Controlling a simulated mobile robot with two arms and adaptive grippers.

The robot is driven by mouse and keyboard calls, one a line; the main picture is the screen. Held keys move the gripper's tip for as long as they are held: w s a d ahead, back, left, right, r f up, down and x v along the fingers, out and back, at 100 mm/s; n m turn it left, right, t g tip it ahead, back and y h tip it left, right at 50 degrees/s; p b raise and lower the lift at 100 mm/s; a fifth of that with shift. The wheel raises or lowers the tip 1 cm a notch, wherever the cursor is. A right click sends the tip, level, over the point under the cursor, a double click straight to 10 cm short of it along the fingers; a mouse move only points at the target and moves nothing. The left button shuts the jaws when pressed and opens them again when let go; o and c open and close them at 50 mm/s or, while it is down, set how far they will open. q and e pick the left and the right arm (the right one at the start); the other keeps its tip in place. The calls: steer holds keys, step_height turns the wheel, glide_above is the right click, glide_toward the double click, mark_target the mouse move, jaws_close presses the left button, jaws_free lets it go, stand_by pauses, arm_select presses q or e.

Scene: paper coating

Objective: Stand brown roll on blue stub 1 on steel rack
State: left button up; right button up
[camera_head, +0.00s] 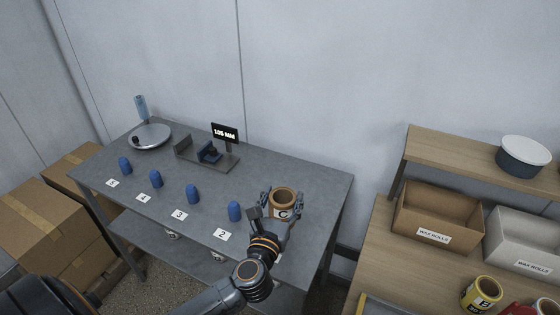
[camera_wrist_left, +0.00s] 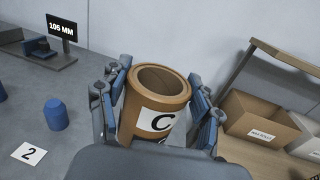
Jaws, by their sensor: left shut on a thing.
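The brown roll (camera_head: 283,193), marked C, is upright between the fingers of my left gripper (camera_head: 281,203), which is shut on it. The roll's open top and label also show in the left wrist view (camera_wrist_left: 157,98). It is at the right end of the steel rack (camera_head: 290,166); I cannot tell whether it touches the top. Blue stubs stand in a row along the rack's front, the nearest one (camera_head: 235,211) behind card 2 (camera_head: 222,235). No stub 1 or its card shows; the roll and gripper cover that end of the row. My right gripper is not in view.
A gauge reading 105 MM (camera_head: 225,133) and a round scale (camera_head: 150,136) stand at the rack's back. At the right, a wooden bench holds wax roll boxes (camera_head: 437,215) and a yellow roll (camera_head: 481,293). Cardboard boxes (camera_head: 62,222) stand at the left.

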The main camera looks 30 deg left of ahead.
mark_target(284, 187)
arm_select(q)
steer(key=shift+n+y, duration=0.3)
steer(key=shift+y, duration=0.2)
steer(key=w+r, duration=0.1)
steer(key=w+a+r+p, duration=0.1)
steer(key=w, duration=0.1)
steer(key=shift+r, duration=0.3)
steer(key=shift+w, duration=0.1)
steer(key=shift+a, duration=0.1)
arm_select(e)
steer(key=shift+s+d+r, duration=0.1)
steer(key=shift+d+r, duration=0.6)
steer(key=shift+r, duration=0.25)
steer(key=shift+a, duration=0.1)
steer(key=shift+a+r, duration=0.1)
